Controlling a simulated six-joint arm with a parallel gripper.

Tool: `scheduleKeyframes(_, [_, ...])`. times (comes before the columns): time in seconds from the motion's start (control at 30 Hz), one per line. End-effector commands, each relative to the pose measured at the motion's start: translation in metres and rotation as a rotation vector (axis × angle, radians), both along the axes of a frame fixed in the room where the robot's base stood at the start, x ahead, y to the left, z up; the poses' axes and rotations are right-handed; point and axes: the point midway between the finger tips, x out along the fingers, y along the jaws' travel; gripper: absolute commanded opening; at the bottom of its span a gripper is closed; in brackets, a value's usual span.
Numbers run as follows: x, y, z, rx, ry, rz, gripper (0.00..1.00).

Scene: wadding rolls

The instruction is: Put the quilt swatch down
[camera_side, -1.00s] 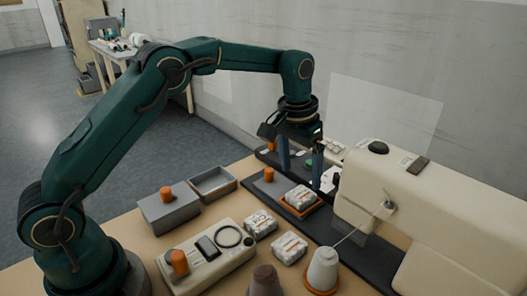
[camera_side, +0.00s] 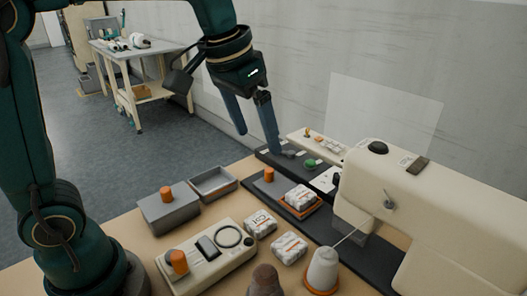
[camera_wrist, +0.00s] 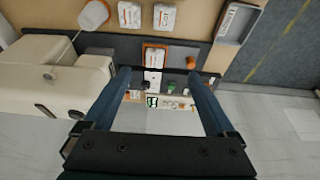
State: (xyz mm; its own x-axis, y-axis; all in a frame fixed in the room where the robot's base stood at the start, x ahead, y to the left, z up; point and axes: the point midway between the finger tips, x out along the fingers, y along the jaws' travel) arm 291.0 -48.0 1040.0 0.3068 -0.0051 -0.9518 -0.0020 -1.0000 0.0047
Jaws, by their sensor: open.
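No piece is clearly marked as the quilt swatch. A white wrapped pack (camera_side: 301,196) lies on an orange tray (camera_side: 298,212) on the dark bed of the sewing machine. Two similar packs, one (camera_side: 260,223) farther left and one (camera_side: 289,247) nearer, lie on the table. My gripper (camera_side: 258,142) is open and empty, above the far end of the dark bed, apart from all the packs. The wrist view shows the tray pack (camera_wrist: 154,57) beyond the open fingers (camera_wrist: 156,75), with the loose packs (camera_wrist: 130,14) (camera_wrist: 164,18) farther away.
A cream sewing machine (camera_side: 445,205) stands at the right. A white cone on an orange base (camera_side: 322,268) is at the front. A grey open box (camera_side: 213,184), a grey box with an orange knob (camera_side: 168,211) and a cream control box (camera_side: 208,260) occupy the left table.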

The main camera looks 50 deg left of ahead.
Motion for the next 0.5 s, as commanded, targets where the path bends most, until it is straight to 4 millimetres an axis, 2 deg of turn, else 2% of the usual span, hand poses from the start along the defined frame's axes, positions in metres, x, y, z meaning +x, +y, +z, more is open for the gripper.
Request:
scheduleKeyframes(0.03, [-0.017, 0.002, 0.002, 0.000, -0.024, 0.001, 0.91])
scheduleKeyframes(0.13, [-0.047, 0.004, -0.002, 0.001, -0.063, 0.002, 0.91])
scheduleKeyframes(0.3, [-0.093, 0.006, -0.020, 0.001, -0.124, 0.002, 0.91])
scheduleKeyframes(0.5, [-0.125, 0.007, -0.045, 0.003, -0.170, 0.002, 0.91])
